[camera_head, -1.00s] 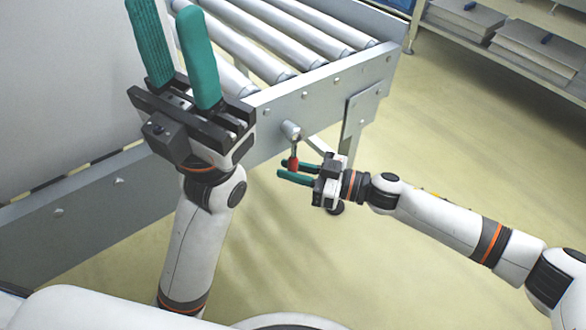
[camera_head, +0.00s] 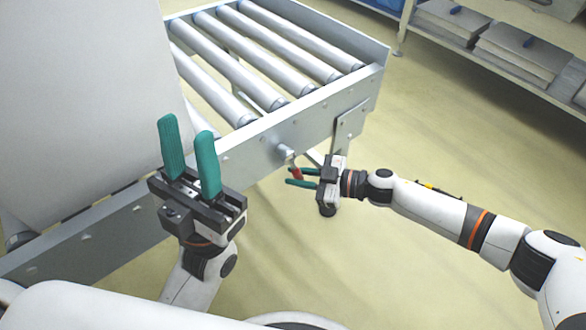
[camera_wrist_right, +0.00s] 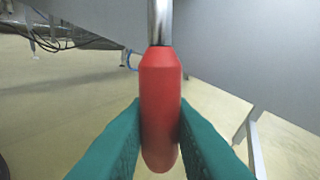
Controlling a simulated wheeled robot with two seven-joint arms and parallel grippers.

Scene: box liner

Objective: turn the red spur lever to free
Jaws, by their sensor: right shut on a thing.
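The red spur lever (camera_head: 298,173) hangs from a round pivot (camera_head: 286,152) on the side rail of the roller conveyor (camera_head: 262,141). In the right wrist view its red grip (camera_wrist_right: 160,105) hangs below a metal shaft (camera_wrist_right: 160,22), with a green finger against each side. My right gripper (camera_head: 296,177) is shut on the red grip. In the head view the lever slants down and to the right from the pivot. My left gripper (camera_head: 188,150) is open and empty, fingers pointing up, in front of the conveyor.
A large grey panel (camera_head: 80,100) stands at the left. Rollers (camera_head: 265,55) fill the conveyor's top. A shelf with stacked grey sheets (camera_head: 525,55) is at the upper right. The floor (camera_head: 440,130) right of the conveyor is clear.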

